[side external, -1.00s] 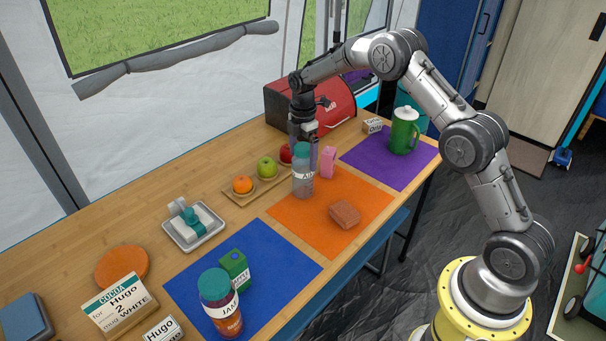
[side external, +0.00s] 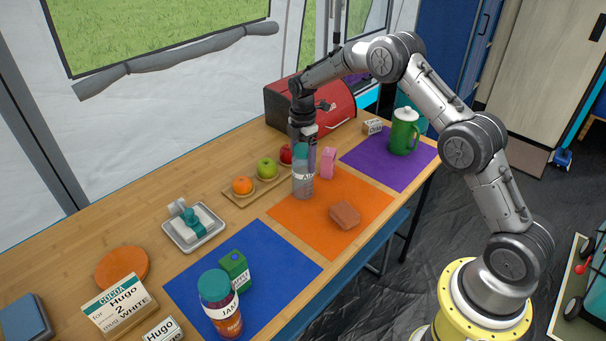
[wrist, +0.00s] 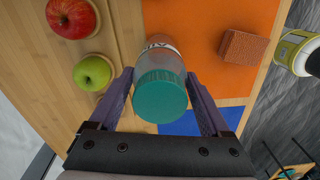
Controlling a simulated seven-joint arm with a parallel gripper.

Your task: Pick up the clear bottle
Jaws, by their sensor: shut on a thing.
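The clear bottle (side external: 302,184) has a teal lid and a white label band. It stands upright at the far left corner of the orange mat (side external: 355,190). My gripper (side external: 304,150) comes down on it from above, with its fingers around the upper part. In the wrist view, the teal lid of the clear bottle (wrist: 160,97) sits between the two fingers of my gripper (wrist: 160,88). The gripper is shut on the bottle. The far side of the bottle and the exact finger contact are hidden.
A pink item (side external: 327,162) stands close right of the bottle. A fruit tray (side external: 236,196) with an orange and apples lies left. A brown block (side external: 344,215) lies on the orange mat. A jam jar (side external: 221,305) and green carton (side external: 234,270) stand on the blue mat (side external: 280,265).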

